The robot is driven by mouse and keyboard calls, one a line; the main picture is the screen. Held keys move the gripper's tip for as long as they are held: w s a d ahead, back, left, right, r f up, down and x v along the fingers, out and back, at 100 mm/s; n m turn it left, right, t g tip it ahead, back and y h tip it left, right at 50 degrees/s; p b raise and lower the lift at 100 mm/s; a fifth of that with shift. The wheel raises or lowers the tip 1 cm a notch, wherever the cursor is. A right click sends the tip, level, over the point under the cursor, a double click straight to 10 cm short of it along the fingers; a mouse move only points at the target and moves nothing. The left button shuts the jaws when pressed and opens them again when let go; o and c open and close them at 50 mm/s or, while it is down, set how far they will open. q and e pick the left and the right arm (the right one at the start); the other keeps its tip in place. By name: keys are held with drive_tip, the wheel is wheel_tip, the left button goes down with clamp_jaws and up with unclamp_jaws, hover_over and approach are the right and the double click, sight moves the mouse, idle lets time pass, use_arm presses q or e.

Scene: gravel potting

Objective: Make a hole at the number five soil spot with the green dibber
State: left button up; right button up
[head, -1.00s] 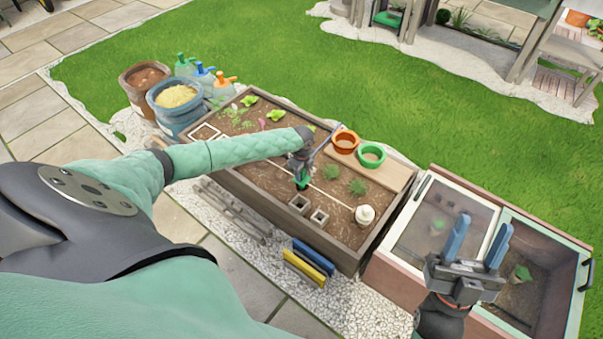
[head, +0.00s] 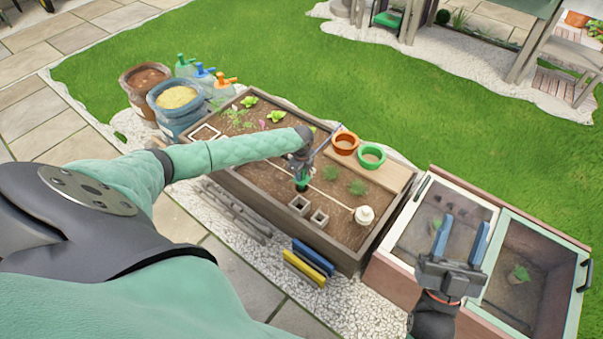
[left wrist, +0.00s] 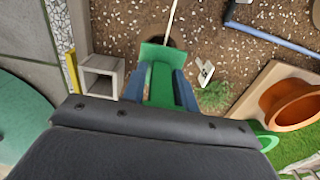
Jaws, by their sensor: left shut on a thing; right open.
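My left gripper (head: 300,164) is shut on the green dibber (head: 301,184) over the middle of the soil bed (head: 245,181). In the left wrist view the dibber's green handle (left wrist: 161,82) sits between the blue fingers. Its lower end is hidden, so I cannot tell how deep it reaches. A dark round patch in the soil (left wrist: 179,42) shows partly behind the handle. A small white marker (left wrist: 205,72) stands beside it; its number is not readable. My right gripper (head: 459,245) is open and empty above the cold frame.
The glass-lidded cold frame (head: 385,275) stands at right.

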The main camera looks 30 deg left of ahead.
use_arm(q)
drive_tip(key=shift+r, duration=0.3)
drive_tip(key=shift+r+p, duration=0.3)
drive_tip(key=shift+p, duration=0.25)
drive_tip(key=shift+r, duration=0.3)
drive_tip(key=shift+r+p, duration=0.25)
drive_tip(key=shift+p, duration=0.25)
use_arm(e)
drive_tip(key=shift+w+a+f+g+h, duration=0.75)
drive_tip(key=shift+f+g, duration=1.35)
drive_tip(key=shift+f, duration=3.5)
drive_tip(key=shift+w+a+f+g+h, duration=0.35)
drive_tip(key=shift+w+f+g, duration=1.25)
drive_tip(key=shift+f, duration=4)
use_arm(q)
drive_tip(key=shift+r+p, duration=0.3)
drive_tip(key=shift+r, duration=0.25)
drive_tip(key=shift+r+p, duration=0.3)
drive_tip(key=shift+p, duration=0.2)
drive_tip(key=shift+r, duration=0.25)
use_arm(e)
drive_tip(key=s+f+g, duration=0.4)
drive_tip(key=s+f, duration=0.1)
drive_tip(key=f, duration=0.6)
drive_tip(key=s+f+g+h, duration=0.1)
drive_tip(key=s+f+g, duration=0.4)
drive_tip(key=f, duration=0.6)
drive_tip(key=shift+s+d+f+m+h, duration=0.25)
drive_tip(key=shift+d+m+h, duration=0.05)
drive_tip(key=shift+d+m, duration=0.1)
